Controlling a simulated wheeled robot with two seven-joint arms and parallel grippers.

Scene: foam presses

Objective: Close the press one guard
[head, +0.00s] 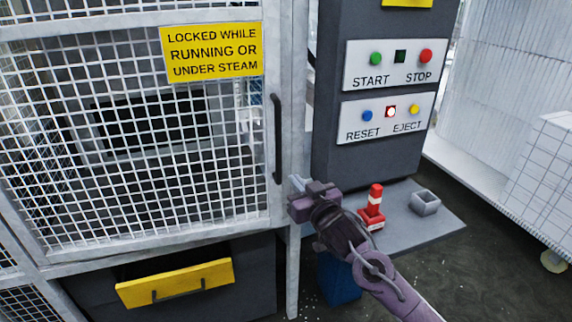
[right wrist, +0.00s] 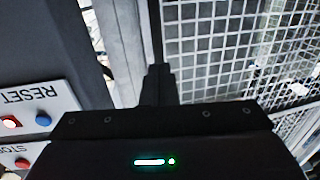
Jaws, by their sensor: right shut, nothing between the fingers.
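The press guard (head: 275,215) is a white-framed wire mesh door at the left of the head view, with a yellow sign reading "LOCKED WHILE RUNNING OR UNDER STEAM". Its dark upright handle (head: 277,140) is on its right edge. The guard stands at or very near its frame post (head: 296,250); I cannot tell whether it is fully closed. My right gripper (head: 298,184) is shut and empty, just right of the handle's lower end and in front of the post. In the right wrist view, the shut fingers (right wrist: 159,72) point toward the guard's edge and mesh (right wrist: 210,50). My left gripper is out of view.
A dark control column (head: 335,150) right of the guard carries START, STOP, RESET and EJECT buttons; a lamp (head: 391,111) between RESET and EJECT glows. A yellow-fronted drawer (head: 190,284) is below.

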